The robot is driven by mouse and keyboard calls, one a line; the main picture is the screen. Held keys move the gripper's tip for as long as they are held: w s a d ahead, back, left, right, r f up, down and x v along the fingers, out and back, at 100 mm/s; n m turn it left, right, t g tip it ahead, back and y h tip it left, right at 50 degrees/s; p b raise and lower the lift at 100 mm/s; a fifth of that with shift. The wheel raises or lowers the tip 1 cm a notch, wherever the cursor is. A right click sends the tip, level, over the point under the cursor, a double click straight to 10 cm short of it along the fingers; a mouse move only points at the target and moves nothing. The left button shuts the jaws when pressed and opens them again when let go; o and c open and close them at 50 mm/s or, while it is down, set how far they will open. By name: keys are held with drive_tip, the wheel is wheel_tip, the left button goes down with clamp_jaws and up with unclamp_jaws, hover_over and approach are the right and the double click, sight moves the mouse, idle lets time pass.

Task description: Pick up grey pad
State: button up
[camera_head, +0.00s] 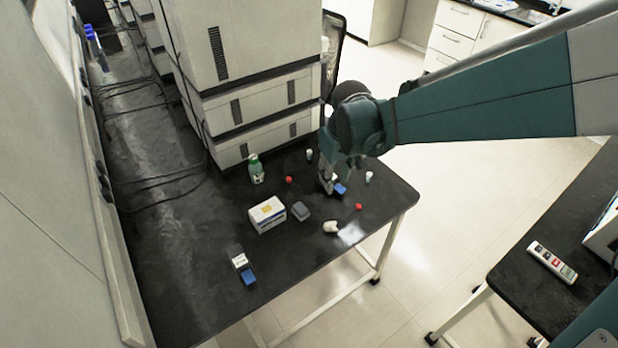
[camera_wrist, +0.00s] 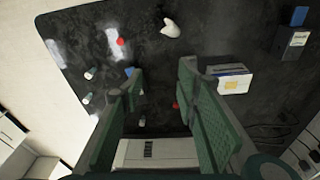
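The grey pad (camera_head: 301,210) is a small, dark grey rounded block lying on the black bench in the head view, just right of a white box (camera_head: 267,214). I cannot make it out clearly in the wrist view, where my right finger may cover it. My gripper (camera_head: 329,183) is above the bench, to the right of and farther back than the pad. In the wrist view my gripper (camera_wrist: 160,80) has its two green fingers well apart with nothing held between them.
A blue-and-white item (camera_head: 339,188) is close by my fingertips. A white lump (camera_head: 331,227), red caps (camera_head: 358,206) and a green bottle (camera_head: 256,169) stand around. Large stacked units (camera_head: 250,90) rise behind.

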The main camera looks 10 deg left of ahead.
drive_tip(key=n+g, duration=0.1)
drive_tip(key=n, duration=0.1)
hover_over(300, 208)
drive_tip(key=d, duration=0.1)
drive_tip(key=shift+h, duration=0.4)
wheel_tip(300, 208, down, 12)
drive_tip(key=shift+r, duration=0.2)
drive_tip(key=shift+a+f+g, duration=0.3)
drive_tip(key=shift+a+f, duration=0.15)
drive_tip(key=shift+f, duration=0.1)
drive_tip(key=shift+f+b, duration=0.45)
drive_tip(key=shift+f, duration=0.85)
drive_tip(key=shift+f, duration=0.1)
drive_tip(key=shift+w+f+b, duration=0.15)
drive_tip(key=shift+f+b, duration=0.45)
drive_tip(key=shift+f, duration=1.9)
drive_tip(key=shift+c, duration=0.3)
